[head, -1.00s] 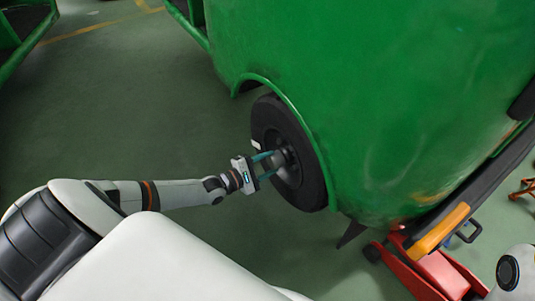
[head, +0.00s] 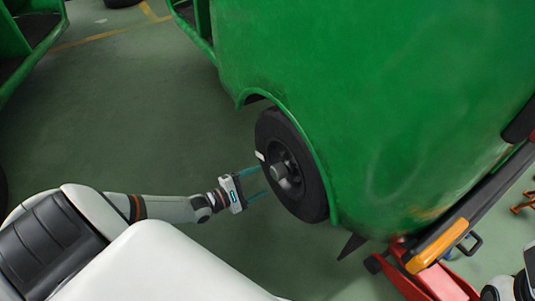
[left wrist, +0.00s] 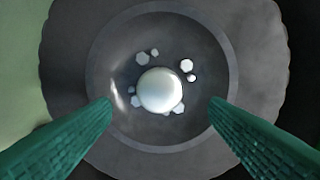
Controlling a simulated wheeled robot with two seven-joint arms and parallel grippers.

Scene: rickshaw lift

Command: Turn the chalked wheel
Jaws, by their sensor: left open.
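The wheel (head: 318,190) is a dark tyre with a grey hub (head: 283,170), under the arch of the green rickshaw (head: 390,90). A small white chalk mark (head: 260,155) shows on the tyre's left edge. My left gripper (head: 266,181) is open, its teal fingers pointing at the wheel, just off the hub and holding nothing. In the left wrist view the wheel (left wrist: 70,60) fills the middle, with a bright round hub cap (left wrist: 159,90) and several pale bolts around it. The two green fingers (left wrist: 160,105) stand left and right of the hub. My right gripper is not in view.
A red jack (head: 415,280) stands at the lower right by the rickshaw, near a black bar with an orange part (head: 438,243). Another green frame (head: 35,40) stands at the upper left. The green floor (head: 120,115) left of the wheel is clear.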

